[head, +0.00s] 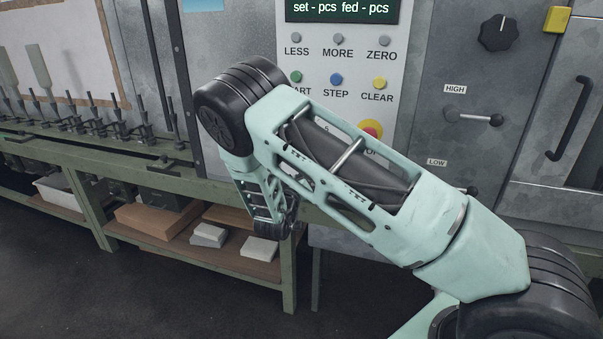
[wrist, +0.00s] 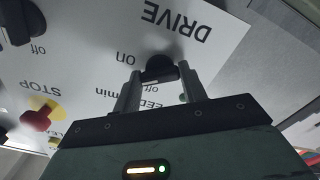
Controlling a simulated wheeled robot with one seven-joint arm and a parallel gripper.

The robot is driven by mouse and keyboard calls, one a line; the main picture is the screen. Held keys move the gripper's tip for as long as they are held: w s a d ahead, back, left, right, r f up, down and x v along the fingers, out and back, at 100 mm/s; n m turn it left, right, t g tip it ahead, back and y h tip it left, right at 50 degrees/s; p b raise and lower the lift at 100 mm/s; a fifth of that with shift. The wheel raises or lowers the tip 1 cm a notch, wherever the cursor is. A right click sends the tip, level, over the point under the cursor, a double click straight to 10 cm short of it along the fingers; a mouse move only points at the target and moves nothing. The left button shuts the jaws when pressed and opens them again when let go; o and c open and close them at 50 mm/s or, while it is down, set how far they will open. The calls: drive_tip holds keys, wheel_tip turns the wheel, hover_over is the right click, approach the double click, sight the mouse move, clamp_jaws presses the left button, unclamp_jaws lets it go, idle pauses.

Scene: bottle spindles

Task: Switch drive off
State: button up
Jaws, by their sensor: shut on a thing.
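In the wrist view the control panel appears upside down. The black drive knob (wrist: 159,66) sits beside the DRIVE label (wrist: 178,22), with the word "on" (wrist: 127,57) to its left in the picture. My gripper (wrist: 160,76) is shut on this knob, one finger on each side. The fingers hide part of the knob and the lettering around it, so I cannot tell which way it points. In the head view my arm covers the lower panel, and the gripper and knob are hidden.
A red stop button on yellow (wrist: 40,116) and another black knob marked "off" (wrist: 22,22) lie left in the wrist view. The head view shows panel push buttons (head: 336,78), a HIGH/LOW lever (head: 474,117) at right, and a green bench (head: 120,165) at left.

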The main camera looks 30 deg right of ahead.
drive_tip(key=n+p, duration=0.4)
drive_tip(key=n, duration=0.7)
drive_tip(key=shift+n, duration=0.3)
idle(0.4)
drive_tip(key=o, duration=1)
drive_tip(key=shift+a, duration=0.1)
drive_tip(key=b+v, duration=0.1)
drive_tip(key=v, duration=1.6)
drive_tip(key=shift+s+a, duration=0.1)
drive_tip(key=shift+s, duration=0.1)
